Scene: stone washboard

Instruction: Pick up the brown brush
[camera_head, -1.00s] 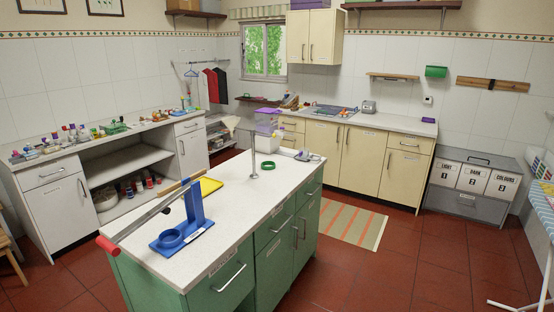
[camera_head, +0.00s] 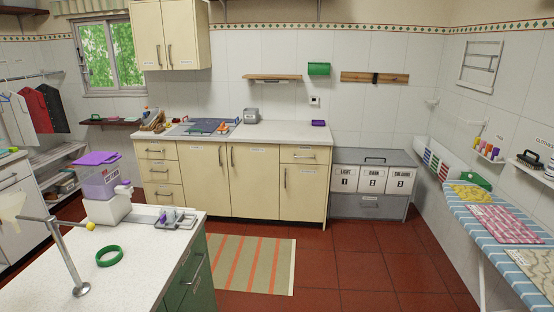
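I cannot pick out the brown brush with certainty. A small dark, brush-like object (camera_head: 530,158) sits on a small shelf on the right wall, above the ironing board; its exact colour and shape are too small to tell. Some small brown items (camera_head: 153,122) stand at the left end of the cream counter, and I cannot tell what they are. My gripper is not in view.
The white-topped island (camera_head: 135,262) fills the lower left, bearing a green ring (camera_head: 109,257) and a metal stand (camera_head: 80,288). A striped ironing board (camera_head: 478,210) stands at right. The red floor (camera_head: 350,268) between is open, with a striped rug (camera_head: 240,264).

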